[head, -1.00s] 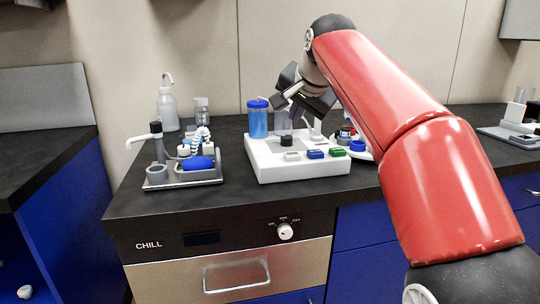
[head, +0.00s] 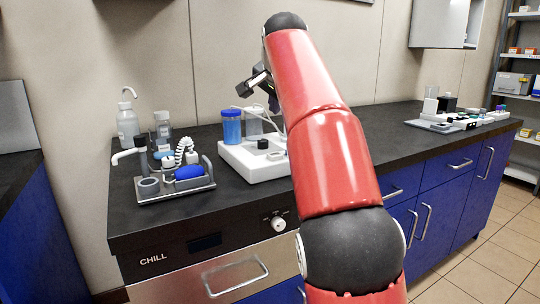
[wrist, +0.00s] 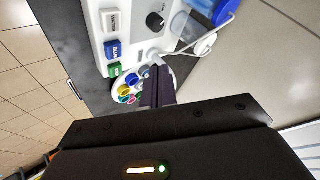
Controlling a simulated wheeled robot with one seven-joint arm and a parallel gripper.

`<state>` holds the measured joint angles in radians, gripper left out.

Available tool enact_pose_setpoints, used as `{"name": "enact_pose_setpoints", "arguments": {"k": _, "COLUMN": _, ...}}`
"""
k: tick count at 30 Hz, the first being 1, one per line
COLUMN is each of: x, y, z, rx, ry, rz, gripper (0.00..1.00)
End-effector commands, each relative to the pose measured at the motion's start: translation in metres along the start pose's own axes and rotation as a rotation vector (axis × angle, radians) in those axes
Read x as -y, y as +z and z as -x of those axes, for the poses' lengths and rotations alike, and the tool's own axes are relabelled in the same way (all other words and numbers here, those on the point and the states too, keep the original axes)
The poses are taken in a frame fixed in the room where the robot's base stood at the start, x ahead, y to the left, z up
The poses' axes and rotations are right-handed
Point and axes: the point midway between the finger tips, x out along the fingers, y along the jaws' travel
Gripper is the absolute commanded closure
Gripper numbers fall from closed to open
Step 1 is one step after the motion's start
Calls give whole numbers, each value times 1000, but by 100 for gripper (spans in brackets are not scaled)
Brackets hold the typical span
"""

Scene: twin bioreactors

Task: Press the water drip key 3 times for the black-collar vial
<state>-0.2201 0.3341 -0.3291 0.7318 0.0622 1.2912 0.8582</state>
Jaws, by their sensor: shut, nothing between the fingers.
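The white dosing station (head: 240,158) stands on the black counter, partly behind my arm in the head view. The wrist view shows its pale key marked WATER (wrist: 113,20), with the blue key (wrist: 113,48) and green key (wrist: 113,70) in the same row. A round white holder with several coloured-collar vials (wrist: 128,92) sits beside the station. I cannot make out a black collar there. My gripper (wrist: 156,86) is shut and empty; in the wrist view its fingertips appear beside the vial holder, apart from the WATER key.
A black knob (head: 263,144) and a blue-filled vessel (head: 231,128) are on the station. A grey tray with tools (head: 178,192) and a wash bottle (head: 128,122) stand left. Other equipment (head: 450,122) is at the far right, with clear counter before it.

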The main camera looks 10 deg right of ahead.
Motion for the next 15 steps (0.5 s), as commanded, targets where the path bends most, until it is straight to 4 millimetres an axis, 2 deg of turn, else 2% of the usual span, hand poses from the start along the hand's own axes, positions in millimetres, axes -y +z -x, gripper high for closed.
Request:
{"name": "enact_pose_setpoints", "arguments": {"k": 8, "x": -11, "y": 12, "z": -14, "rx": 5, "ry": 1, "rz": 2, "gripper": 100}}
{"name": "enact_pose_setpoints", "arguments": {"k": 15, "x": -32, "y": 33, "z": -45, "rx": 1, "ry": 0, "rz": 2, "gripper": 100}}
